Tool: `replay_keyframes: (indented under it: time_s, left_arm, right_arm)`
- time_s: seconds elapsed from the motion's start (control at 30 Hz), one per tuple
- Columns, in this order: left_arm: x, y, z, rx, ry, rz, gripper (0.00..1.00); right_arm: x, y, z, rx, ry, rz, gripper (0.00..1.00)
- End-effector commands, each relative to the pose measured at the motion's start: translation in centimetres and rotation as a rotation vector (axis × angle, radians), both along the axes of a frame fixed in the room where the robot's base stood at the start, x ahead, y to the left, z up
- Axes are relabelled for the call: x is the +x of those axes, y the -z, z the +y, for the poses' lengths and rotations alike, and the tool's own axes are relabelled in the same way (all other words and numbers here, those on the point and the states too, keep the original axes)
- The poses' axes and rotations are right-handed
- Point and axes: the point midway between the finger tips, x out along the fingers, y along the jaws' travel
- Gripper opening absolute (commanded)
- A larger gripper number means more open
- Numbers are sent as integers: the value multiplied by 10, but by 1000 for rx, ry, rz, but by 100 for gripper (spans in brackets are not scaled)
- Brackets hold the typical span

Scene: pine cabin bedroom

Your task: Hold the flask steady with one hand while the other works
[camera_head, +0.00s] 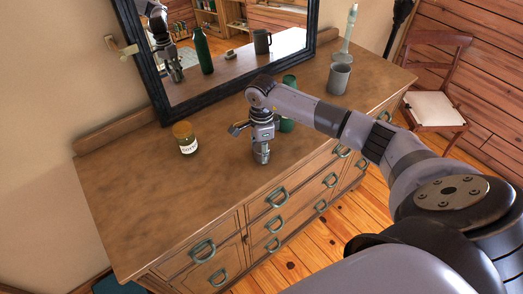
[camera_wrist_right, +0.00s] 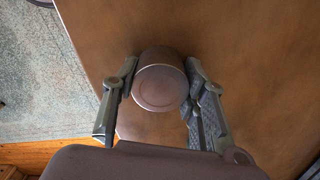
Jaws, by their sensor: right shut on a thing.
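A green flask (camera_head: 287,125) stands on the dresser, partly hidden behind my right arm in the head view; its top shows above the arm. My right gripper (camera_head: 262,153) points down over the dresser top, left of the flask and apart from it. It is shut on a small brownish-grey round cup-like piece (camera_wrist_right: 160,82), seen between both fingers in the right wrist view. I cannot tell whether this piece touches the dresser. My left gripper is in neither view.
A grey mug (camera_head: 339,78) and a pale candlestick-like thing (camera_head: 349,30) stand at the right end. A black-framed mirror (camera_head: 154,85) backs the dresser (camera_head: 130,205). Its left and front top is clear.

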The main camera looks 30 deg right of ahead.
Motion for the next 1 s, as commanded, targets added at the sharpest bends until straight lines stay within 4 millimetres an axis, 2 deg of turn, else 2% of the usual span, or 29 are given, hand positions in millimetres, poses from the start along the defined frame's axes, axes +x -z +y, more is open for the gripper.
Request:
replay_keyframes:
  time_s: [0.33,0.53,0.67,1.0]
  left_arm:
    - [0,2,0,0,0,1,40]
    - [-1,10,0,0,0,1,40]
    - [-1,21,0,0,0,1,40]
    - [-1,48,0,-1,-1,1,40]
  right_arm:
    - [0,-3,0,0,0,-1,16]
    - [1,-24,-1,-1,0,-5,16]
    - [2,-52,-1,-1,-1,-9,16]
    - [2,-153,0,-1,1,-8,16]
